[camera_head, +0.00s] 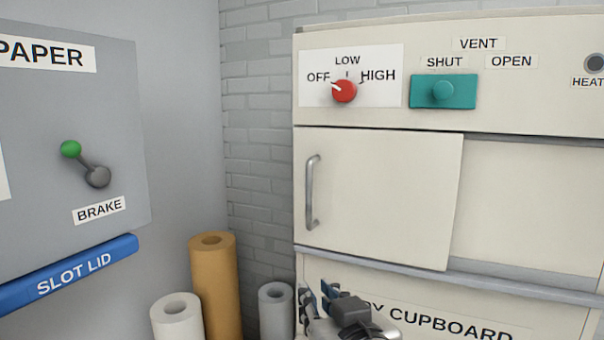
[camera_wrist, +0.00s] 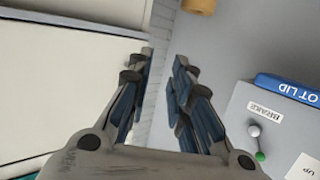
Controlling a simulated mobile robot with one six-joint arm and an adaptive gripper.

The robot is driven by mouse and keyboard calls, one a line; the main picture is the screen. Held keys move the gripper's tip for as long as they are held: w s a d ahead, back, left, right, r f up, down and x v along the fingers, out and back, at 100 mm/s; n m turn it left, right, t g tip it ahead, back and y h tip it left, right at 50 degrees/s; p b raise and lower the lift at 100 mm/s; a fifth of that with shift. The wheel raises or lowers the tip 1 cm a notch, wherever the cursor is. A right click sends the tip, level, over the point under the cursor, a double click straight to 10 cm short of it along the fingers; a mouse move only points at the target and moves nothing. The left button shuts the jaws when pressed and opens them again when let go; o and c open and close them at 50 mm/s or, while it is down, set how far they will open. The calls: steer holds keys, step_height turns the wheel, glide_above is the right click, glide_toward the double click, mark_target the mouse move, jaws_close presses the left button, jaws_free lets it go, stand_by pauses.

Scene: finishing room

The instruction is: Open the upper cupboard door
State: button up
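The upper cupboard door (camera_head: 395,195) is a flat cream panel over the left part of the upper front, with a vertical grey bar handle (camera_head: 312,192) near its left edge. Right of it is a recessed cream surface (camera_head: 535,205); I cannot tell whether that is another panel. My gripper (camera_head: 320,298) is below the door and handle, at the bottom of the head view, touching neither as far as I can see. In the wrist view its fingers (camera_wrist: 163,75) are apart with nothing between them. The cupboard front (camera_wrist: 60,75) fills that view's left side; the handle cannot be made out there.
A grey rail (camera_head: 520,282) runs under the door. Above are a red knob (camera_head: 344,91) and a teal vent slider (camera_head: 443,91). Paper rolls (camera_head: 213,285) stand left of the cupboard. A blue slot lid (camera_head: 70,272) and green-tipped brake lever (camera_head: 84,163) are further left.

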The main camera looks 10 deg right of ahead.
mark_target(310, 186)
step_height(310, 186, up, 12)
steer(key=d+t+h+p, duration=0.1)
steer(key=d+t+p, duration=0.15)
steer(key=p, duration=0.25)
steer(key=shift+m, duration=0.5)
steer(key=w, duration=0.6)
steer(key=w+p, duration=0.1)
steer(key=w, duration=1.1)
steer(key=shift+w+r+p, duration=0.2)
steer(key=shift+r+p, duration=0.1)
steer(key=shift+p, duration=0.1)
jaws_close()
